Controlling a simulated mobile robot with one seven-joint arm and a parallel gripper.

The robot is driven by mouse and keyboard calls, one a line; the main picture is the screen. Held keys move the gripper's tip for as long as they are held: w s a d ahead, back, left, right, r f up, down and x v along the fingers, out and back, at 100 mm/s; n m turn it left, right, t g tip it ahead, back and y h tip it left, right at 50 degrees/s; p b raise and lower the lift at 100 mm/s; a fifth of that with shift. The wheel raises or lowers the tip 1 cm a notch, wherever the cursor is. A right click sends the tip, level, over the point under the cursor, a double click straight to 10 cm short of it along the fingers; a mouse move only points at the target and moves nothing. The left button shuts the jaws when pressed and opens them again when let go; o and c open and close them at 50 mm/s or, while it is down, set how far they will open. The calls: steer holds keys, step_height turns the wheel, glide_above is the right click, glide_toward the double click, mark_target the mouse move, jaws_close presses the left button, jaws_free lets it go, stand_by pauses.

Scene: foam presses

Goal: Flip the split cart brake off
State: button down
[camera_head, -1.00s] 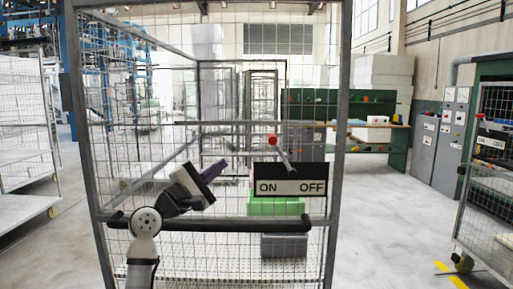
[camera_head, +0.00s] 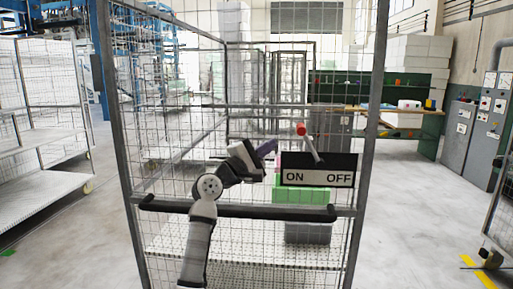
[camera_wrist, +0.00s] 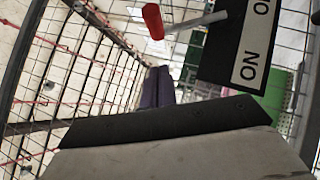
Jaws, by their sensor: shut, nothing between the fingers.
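The split cart (camera_head: 374,120) is a grey mesh cage straight ahead in the head view. Its brake sign (camera_head: 319,178) is a black and white plate with ON at left and OFF at right. The brake lever (camera_head: 312,148) rises from the plate and leans left, its red knob (camera_head: 301,129) up over the ON side. My gripper (camera_head: 271,148) is shut and empty, left of the lever and a little below the knob, apart from it. In the wrist view the red knob (camera_wrist: 153,21) is above the purple fingers (camera_wrist: 158,88), and the plate (camera_wrist: 246,48) is at upper right.
A black handle bar (camera_head: 250,210) crosses the cart front below my gripper. Green and grey crates (camera_head: 308,233) sit inside behind the mesh. Other mesh carts (camera_head: 45,140) stand at left and far right.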

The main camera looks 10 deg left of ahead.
steer(key=shift+w+d+r+p, duration=0.3)
steer(key=shift+d+r+p, duration=0.15)
steer(key=shift+d, duration=0.4)
steer(key=shift+w+d+r+p, duration=0.3)
steer(key=shift+d+r+p, duration=0.15)
steer(key=shift+d, duration=0.4)
steer(key=shift+w+d+r+p, duration=0.35)
steer(key=shift+d+p, duration=0.2)
steer(key=shift+d, duration=0.3)
steer(key=shift+r, duration=0.2)
